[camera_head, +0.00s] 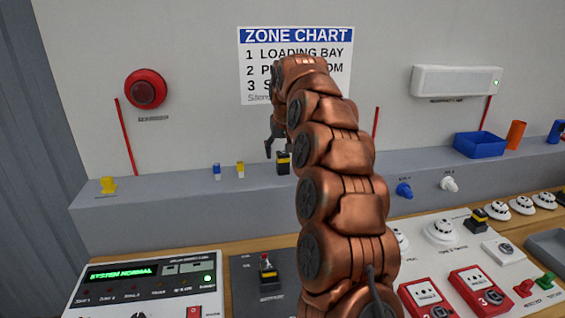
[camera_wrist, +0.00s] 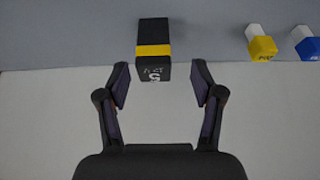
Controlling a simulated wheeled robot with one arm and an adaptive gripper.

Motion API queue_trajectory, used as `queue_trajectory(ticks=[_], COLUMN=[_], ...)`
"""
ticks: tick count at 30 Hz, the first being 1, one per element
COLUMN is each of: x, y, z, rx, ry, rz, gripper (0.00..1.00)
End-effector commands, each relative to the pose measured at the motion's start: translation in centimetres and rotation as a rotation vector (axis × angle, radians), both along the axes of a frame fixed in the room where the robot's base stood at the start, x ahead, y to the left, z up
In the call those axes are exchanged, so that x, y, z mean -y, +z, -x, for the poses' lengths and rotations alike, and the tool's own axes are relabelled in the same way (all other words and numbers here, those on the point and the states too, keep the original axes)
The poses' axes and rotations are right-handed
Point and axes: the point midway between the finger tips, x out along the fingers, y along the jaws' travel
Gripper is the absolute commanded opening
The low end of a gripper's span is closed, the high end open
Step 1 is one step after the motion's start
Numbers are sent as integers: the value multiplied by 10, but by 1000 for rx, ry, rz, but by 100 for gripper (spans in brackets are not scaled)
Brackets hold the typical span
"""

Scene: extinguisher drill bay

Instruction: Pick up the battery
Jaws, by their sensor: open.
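A black battery (camera_head: 283,162) with a yellow band stands on the grey ledge at the back, below the zone chart. In the wrist view the battery (camera_wrist: 153,50) lies just beyond and between my fingertips, with white marks on its near end. My gripper (camera_head: 274,149) is open beside the battery in the head view, partly hidden by my arm. In the wrist view my gripper (camera_wrist: 160,80) has its two fingers spread, with nothing held between them. A similar black and yellow block (camera_head: 477,220) sits on the bench at the right.
A small yellow piece (camera_head: 240,170) and a small blue piece (camera_head: 217,171) stand on the ledge left of the battery. A blue bin (camera_head: 479,145) is farther right. Alarm panels (camera_head: 150,285) and detectors (camera_head: 442,230) crowd the bench below.

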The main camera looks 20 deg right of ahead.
Motion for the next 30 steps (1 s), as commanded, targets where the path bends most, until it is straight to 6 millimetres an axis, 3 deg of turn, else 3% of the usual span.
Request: queue_trajectory(ticks=[8,15,22,30], x=[7,10,10,11], y=[-16,-45,-48,-48], z=[-8,-19,-20,-20], rx=[-3,-3,-1,-1], ry=[-1,0,-1,-1], rz=[-1,-1,-1,-1], gripper=[67,67,67,40])
